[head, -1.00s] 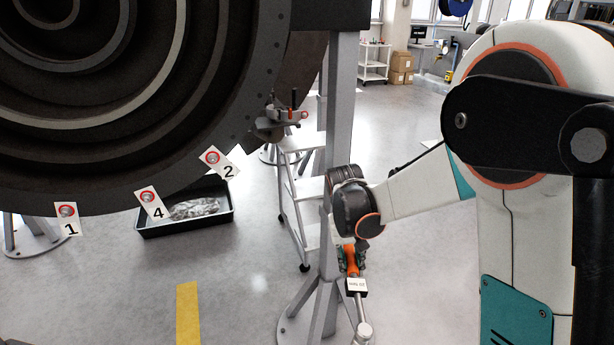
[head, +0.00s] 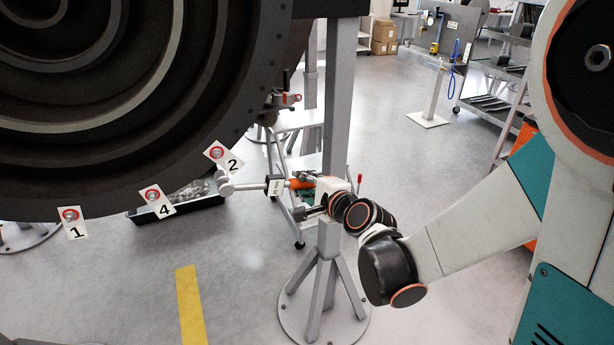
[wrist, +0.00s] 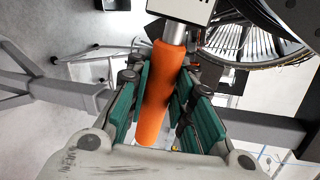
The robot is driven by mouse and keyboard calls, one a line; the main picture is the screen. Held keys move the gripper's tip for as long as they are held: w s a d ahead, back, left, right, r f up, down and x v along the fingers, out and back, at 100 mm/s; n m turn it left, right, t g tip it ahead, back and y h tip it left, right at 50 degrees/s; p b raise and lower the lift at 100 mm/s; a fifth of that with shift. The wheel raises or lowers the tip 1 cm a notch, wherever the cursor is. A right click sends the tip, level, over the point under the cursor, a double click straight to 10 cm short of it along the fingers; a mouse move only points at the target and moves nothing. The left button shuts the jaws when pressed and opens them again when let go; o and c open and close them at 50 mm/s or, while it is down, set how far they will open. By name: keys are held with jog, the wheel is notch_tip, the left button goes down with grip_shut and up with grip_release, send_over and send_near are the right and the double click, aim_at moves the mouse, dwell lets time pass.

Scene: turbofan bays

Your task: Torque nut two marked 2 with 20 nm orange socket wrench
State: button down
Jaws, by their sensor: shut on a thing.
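The nut marked 2 (head: 217,152) sits in a red ring at the lower right rim of the dark turbofan (head: 150,168), beside its white tag (head: 233,163). My gripper (head: 312,183) is shut on the orange handle of the socket wrench (head: 297,183). The wrench lies roughly level, its head pointing left and close below nut 2; I cannot tell whether it touches. In the wrist view the orange handle (wrist: 160,95) lies between the green finger pads of my gripper (wrist: 165,92), with the wrench's white label block (wrist: 182,10) beyond.
Nuts marked 4 (head: 152,194) and 1 (head: 70,215) sit further left along the rim. A dark tray (head: 180,207) lies on the floor behind. A grey support post (head: 340,95) and a white stepladder (head: 285,205) stand close by my gripper. Open floor shows at centre right.

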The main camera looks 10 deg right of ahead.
jog(key=shift+d+r, duration=0.25)
jog(key=shift+r, duration=0.25)
jog(key=shift+w+a+b, duration=0.2)
jog(key=shift+w+a, duration=0.05)
jog(key=shift+w, duration=0.55)
jog(key=shift+w+a+b, duration=0.2)
jog(key=shift+w, duration=0.6)
jog(key=shift+w+a+b, duration=0.2)
jog(key=shift+w+a, duration=0.05)
jog(key=shift+w, duration=0.55)
jog(key=shift+w+a+b, duration=0.2)
jog(key=shift+w, duration=0.4)
jog(key=shift+w+a+b, duration=0.15)
jog(key=shift+w+b, duration=0.05)
jog(key=shift+w, duration=0.35)
dwell(0.9)
jog(key=shift+a+f+m+b, duration=0.15)
jog(key=shift+f+m+b, duration=0.15)
jog(key=shift+f+b, duration=0.25)
jog(key=shift+a+f+m+b, duration=0.15)
jog(key=shift+f+m+b, duration=0.15)
jog(key=shift+f+b, duration=0.2)
jog(key=shift+s, duration=0.1)
